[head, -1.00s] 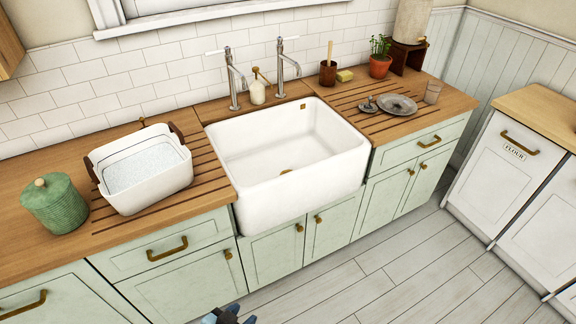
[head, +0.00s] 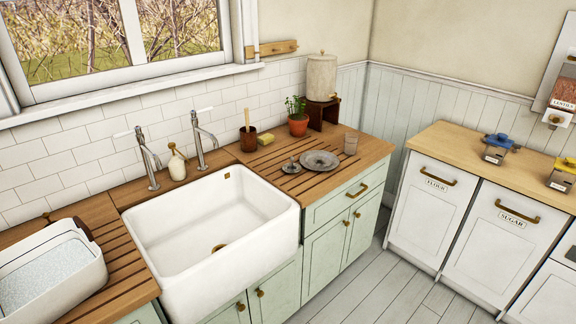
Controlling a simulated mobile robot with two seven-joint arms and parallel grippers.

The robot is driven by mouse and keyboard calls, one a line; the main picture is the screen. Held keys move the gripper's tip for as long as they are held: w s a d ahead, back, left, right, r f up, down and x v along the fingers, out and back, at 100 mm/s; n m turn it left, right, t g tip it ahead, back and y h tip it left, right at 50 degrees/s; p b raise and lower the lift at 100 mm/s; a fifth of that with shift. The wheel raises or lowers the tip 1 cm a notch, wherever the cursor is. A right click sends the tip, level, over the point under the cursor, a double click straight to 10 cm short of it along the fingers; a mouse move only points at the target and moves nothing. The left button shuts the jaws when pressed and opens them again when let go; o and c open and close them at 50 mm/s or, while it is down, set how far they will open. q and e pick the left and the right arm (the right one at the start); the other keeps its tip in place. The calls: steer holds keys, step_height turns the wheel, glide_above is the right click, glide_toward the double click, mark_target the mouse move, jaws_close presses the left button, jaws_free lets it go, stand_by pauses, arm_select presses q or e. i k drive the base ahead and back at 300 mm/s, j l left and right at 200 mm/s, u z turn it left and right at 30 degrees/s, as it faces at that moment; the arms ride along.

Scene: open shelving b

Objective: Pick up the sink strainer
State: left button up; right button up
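A small dark-grey round piece with a raised knob (head: 291,168), which looks like the sink strainer, lies on the grooved wooden drainboard (head: 285,190) right of the sink. A wider grey metal dish (head: 320,160) lies just to its right; I cannot tell whether they touch. The white sink (head: 165,215) has a brass drain (head: 219,248) in its floor. Neither of my grippers shows in the head view.
A glass (head: 351,142), potted plant (head: 298,125), sponge (head: 265,139) and brush cup (head: 248,138) stand behind the small piece. Two taps (head: 204,140) rise behind the sink. A white basin (head: 50,280) sits at left. The drainboard's front strip is clear.

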mark_target(292, 167)
steer(key=i+l+u, duration=0.1)
steer(key=i+l, duration=0.2)
steer(key=i+l+u, duration=0.15)
steer(key=i+l, duration=0.15)
steer(key=i+l+u, duration=0.1)
steer(key=i+l, duration=0.2)
steer(key=l, duration=0.25)
steer(key=i+l+u, duration=0.1)
steer(key=i+l, duration=0.15)
steer(key=l, duration=0.15)
steer(key=i+l+u, duration=0.15)
steer(key=l, duration=0.3)
steer(key=i, duration=0.1)
